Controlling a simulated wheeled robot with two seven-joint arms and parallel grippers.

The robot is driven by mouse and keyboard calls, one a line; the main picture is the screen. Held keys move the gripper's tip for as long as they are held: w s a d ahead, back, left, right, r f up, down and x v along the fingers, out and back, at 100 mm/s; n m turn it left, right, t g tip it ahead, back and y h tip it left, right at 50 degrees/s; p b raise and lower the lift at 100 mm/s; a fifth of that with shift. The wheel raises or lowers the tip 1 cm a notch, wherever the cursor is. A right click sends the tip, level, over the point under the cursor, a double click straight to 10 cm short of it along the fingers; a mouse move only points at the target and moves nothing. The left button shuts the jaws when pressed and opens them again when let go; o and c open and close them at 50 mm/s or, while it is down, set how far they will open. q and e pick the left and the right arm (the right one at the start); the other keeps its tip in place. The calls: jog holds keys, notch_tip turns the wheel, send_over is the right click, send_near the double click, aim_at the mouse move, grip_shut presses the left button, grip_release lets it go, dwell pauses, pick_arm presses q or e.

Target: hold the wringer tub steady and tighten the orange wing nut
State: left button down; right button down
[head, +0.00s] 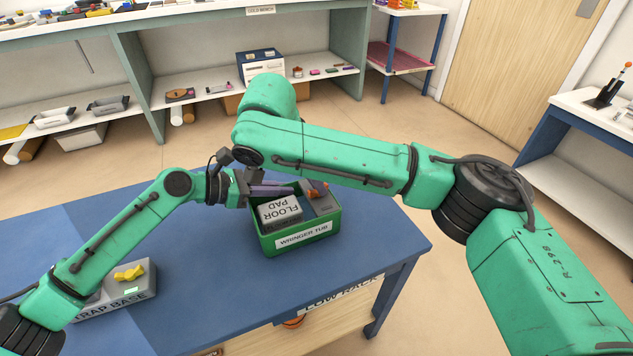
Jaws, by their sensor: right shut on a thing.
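The green wringer tub (268,243) stands on the blue table, its label facing me. Inside are a grey floor pad block (280,208) and a grey block (324,205) bearing the orange wing nut (319,191). My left gripper (272,190) reaches in from the left at the tub's back left rim. Its fingers show as dark bars over the rim, and their gap cannot be made out. My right forearm crosses above the tub and hides most of my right gripper (308,184). Only a dark bit of it shows, at the wing nut, where it is shut.
A grey strap base (113,300) with a yellow knob stands at the table's front left. A low rack (335,302) is under the table's front edge. Stocked shelves (210,80) stand behind. The table right of the tub is clear.

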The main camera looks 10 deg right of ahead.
pick_arm(q)
jog(key=shift+f, duration=0.1)
pick_arm(e)
jog(key=shift+a+r+m+g, duration=0.15)
jog(key=shift+m+g, duration=0.35)
jog(key=shift+m, duration=0.6)
jog(key=shift+w, duration=0.1)
jog(key=c, duration=0.9)
grip_release()
jog(key=v, duration=1.2)
jog(key=shift+a, duration=0.1)
pick_arm(q)
jog(key=c, duration=1)
grip_release()
